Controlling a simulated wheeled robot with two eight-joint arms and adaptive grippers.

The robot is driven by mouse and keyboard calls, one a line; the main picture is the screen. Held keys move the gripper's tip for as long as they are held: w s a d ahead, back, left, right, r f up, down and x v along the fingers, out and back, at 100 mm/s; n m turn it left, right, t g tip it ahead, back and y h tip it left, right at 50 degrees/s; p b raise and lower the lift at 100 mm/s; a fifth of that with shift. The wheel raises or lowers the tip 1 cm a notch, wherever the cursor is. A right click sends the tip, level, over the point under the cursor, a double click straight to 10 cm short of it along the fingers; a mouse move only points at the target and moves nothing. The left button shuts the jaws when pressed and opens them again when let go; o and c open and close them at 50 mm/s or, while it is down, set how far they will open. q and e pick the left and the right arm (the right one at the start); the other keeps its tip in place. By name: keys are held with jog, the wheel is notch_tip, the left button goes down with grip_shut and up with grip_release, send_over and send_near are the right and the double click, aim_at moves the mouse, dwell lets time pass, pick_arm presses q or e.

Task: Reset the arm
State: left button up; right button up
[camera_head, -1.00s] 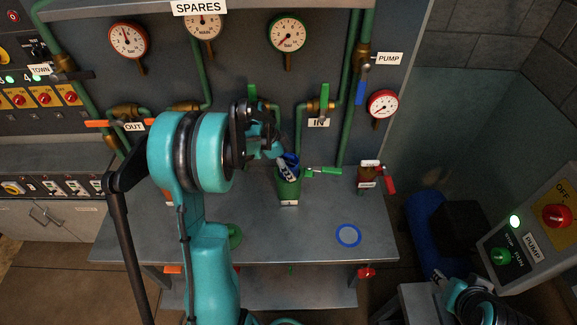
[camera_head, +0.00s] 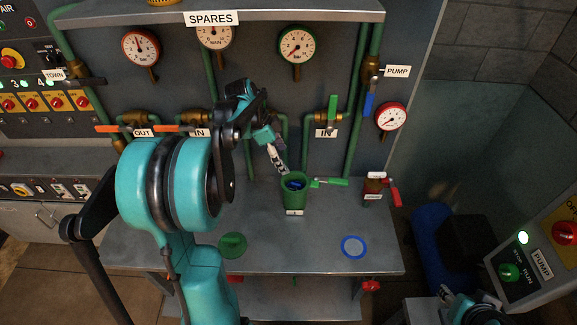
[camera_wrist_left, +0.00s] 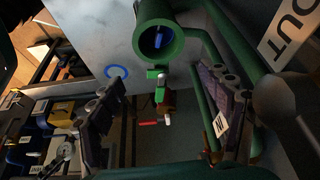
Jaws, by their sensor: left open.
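My left arm comes in from the left in the head view. Its left gripper (camera_head: 277,152) is open and empty, above and a little left of a green cup-like container (camera_head: 294,197). A blue item (camera_head: 295,184) lies inside the container. The container stands on the grey bench and has a green-handled tap on its right side. In the left wrist view, the two dark fingers stand apart, and the container (camera_wrist_left: 160,25) shows its open mouth with the blue item inside. Part of my right arm (camera_head: 475,308) shows at the lower right. Its fingertips cannot be made out.
Green pipes, valves and gauges (camera_head: 296,46) line the wall behind. A pump switch box (camera_head: 540,250) stands right. The bench's front middle is clear.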

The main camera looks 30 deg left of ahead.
pick_arm(q)
jog(key=shift+s+a+r, duration=0.15)
jog(key=shift+a+r, duration=0.05)
jog(key=shift+r, duration=0.45)
jog(key=s+d+f+n+t+y+b, duration=0.1)
jog(key=s+d+f+n+t+b, duration=0.1)
jog(key=s+d+n, duration=0.3)
jog(key=s+d+f+n+t+y+b, duration=0.1)
jog(key=s+d+n, duration=0.4)
jog(key=s+d, duration=0.6)
jog(key=d+t+y+b, duration=0.1)
jog(key=d, duration=0.2)
jog(key=shift+f+y, duration=0.3)
jog(key=shift+f, duration=0.1)
jog(key=shift+d, duration=0.1)
